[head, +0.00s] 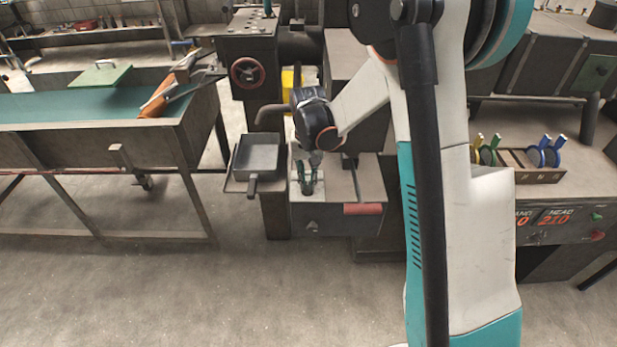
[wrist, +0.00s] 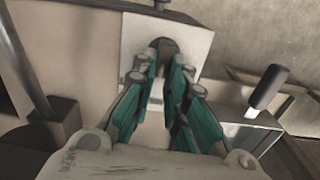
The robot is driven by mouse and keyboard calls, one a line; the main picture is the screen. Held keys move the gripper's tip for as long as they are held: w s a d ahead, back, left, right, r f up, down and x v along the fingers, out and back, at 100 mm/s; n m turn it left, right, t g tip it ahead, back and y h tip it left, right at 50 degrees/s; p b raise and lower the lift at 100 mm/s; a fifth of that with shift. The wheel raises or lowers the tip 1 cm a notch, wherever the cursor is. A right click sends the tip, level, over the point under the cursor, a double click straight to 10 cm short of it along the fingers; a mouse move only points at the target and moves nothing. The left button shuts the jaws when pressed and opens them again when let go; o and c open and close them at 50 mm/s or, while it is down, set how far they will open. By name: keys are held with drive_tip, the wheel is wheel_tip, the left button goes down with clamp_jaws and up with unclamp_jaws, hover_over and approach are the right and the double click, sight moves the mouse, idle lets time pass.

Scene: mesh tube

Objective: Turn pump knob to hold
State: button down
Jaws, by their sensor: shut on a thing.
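My gripper (head: 308,189) points down at the top of a grey box (head: 336,219) below the machine column. In the wrist view, my gripper's teal-sided fingers (wrist: 166,68) close around a dark rounded knob (wrist: 163,47) on a pale plate (wrist: 191,43). I take this for the pump knob. The fingers hide much of it, and no hold mark or pointer can be read. In the head view, the knob is hidden behind the fingers.
A grey pan (head: 257,155) with a dark handle stands close left of the box. A red grip (head: 363,209) sits at the box's front right. A bent dark pipe (head: 270,111) is near my wrist. The floor (head: 200,290) in front is clear.

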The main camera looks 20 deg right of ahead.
idle(0.4)
drive_tip(key=c, duration=1.6)
unclamp_jaws()
drive_tip(key=shift+r, duration=0.15)
wheel_tip(320, 180, up, 12)
